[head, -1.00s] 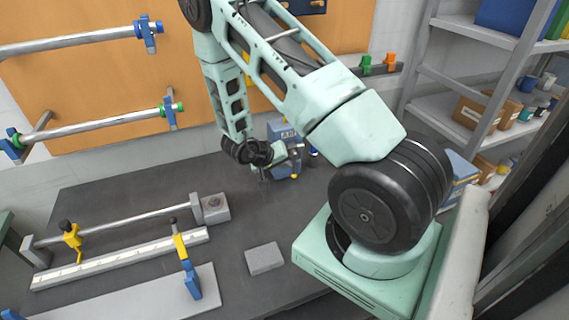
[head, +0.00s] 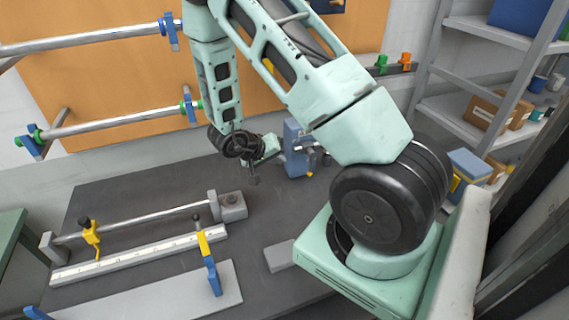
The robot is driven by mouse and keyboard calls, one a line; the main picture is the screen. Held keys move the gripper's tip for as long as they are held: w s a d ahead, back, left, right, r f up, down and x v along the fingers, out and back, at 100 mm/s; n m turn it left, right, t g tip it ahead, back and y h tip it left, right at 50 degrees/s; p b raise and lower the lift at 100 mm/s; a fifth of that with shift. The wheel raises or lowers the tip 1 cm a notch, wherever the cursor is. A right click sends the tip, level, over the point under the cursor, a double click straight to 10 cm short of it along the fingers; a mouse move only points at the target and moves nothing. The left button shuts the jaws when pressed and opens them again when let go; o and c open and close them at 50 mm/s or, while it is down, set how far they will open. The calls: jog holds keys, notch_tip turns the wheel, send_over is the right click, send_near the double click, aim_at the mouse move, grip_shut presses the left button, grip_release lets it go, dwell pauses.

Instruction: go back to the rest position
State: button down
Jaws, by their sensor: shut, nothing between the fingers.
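My gripper (head: 254,178) hangs at the end of my mint-green arm, above the dark bench top near its back edge. It is small in the head view and looks shut, with nothing seen in it. A blue device (head: 296,150) with a yellow-tipped part stands on the bench just right of my gripper. The gap between the two is hard to judge. My arm's upper links cross the upper middle of the view.
The dark bench (head: 150,195) carries a steel rod fixture (head: 145,219) with yellow clamps, a white ruled bar (head: 140,255) and a grey block (head: 280,256). Shelves (head: 470,115) with boxes stand at right.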

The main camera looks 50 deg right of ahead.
jog(key=shift+v, duration=1.9)
jog(key=w+a+n+t+y+b, duration=0.3)
jog(key=w+a+t, duration=0.3)
jog(key=a, duration=0.5)
jog(key=a+r+n+t+y+b, duration=0.1)
jog(key=a+r+n+y, duration=0.15)
jog(key=a, duration=0.65)
jog(key=a+r+n+y+b, duration=0.15)
jog(key=a+y, duration=0.25)
jog(key=a, duration=0.4)
jog(key=s+a+r+n+g+y+b, duration=0.1)
jog(key=s+a+n+g+y+b, duration=0.4)
jog(key=s+a, duration=0.7)
jog(key=s+d+n+h, duration=0.4)
jog(key=s+n+h, duration=0.1)
jog(key=s, duration=0.6)
jog(key=shift+s+d, duration=0.15)
jog(key=shift+d, duration=0.2)
